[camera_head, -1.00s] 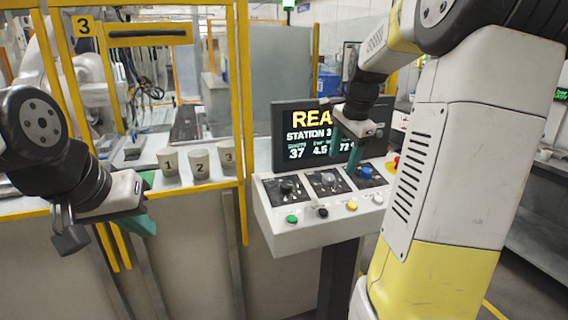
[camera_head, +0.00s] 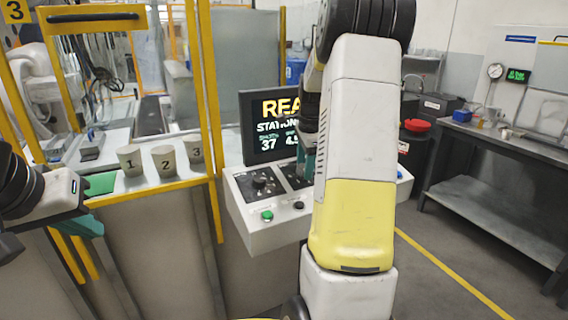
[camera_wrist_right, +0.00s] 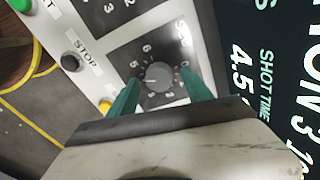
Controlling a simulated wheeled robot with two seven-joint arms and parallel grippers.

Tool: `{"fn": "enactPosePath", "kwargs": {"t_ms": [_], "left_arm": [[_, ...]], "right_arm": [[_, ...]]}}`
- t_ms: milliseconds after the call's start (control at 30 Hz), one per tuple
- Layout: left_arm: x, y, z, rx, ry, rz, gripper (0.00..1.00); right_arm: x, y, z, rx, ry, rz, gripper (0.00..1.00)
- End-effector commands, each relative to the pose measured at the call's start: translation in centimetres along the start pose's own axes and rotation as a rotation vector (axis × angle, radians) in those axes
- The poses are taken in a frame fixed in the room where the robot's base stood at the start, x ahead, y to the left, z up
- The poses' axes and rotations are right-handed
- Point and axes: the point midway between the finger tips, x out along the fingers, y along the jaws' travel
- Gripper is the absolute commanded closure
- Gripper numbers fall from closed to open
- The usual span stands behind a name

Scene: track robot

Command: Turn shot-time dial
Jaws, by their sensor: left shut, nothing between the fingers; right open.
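The control panel (camera_head: 262,232) has a row of dials on its sloped face. A dark round dial (camera_wrist_right: 158,76) with numbers around it shows in the right wrist view. My right gripper (camera_wrist_right: 160,94) is open, with one teal finger on each side of this dial. Whether the fingers touch it is unclear. In the head view my right arm hides most of this gripper and the panel's right part. The left dial (camera_head: 260,182) stands clear. The screen (camera_head: 276,128) behind reads station 3; its shot time of 4.5 shows in the wrist view. My left gripper (camera_head: 88,224) is shut and empty, far left.
A green button (camera_head: 267,215) and a black button (camera_head: 298,205) sit on the panel's front strip; the wrist view labels the black one STOP (camera_wrist_right: 70,62). Three numbered cups (camera_head: 164,160) stand on a ledge left of the panel. A yellow post (camera_head: 209,120) rises beside it.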

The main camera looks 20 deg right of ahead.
Motion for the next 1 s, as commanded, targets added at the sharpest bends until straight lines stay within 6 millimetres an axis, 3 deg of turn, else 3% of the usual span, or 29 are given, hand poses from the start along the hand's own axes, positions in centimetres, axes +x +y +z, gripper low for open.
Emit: {"fn": "enactPosePath", "kwargs": {"t_ms": [200, 500, 1000], "left_arm": [[0.00, 0.00, 0.00, 0.000, 0.000, 0.000, 1.00], [0.00, 0.00, -0.01, 0.000, 0.000, 0.000, 1.00], [0.00, 0.00, 0.00, 0.000, 0.000, 0.000, 1.00]], "right_arm": [[0.05, -0.01, -0.01, 0.000, 0.000, -0.001, 0.41], [0.03, -0.01, -0.01, 0.000, 0.000, -0.001, 0.98], [-0.01, -0.05, 0.00, -0.125, 0.007, -0.008, 1.00]]}}
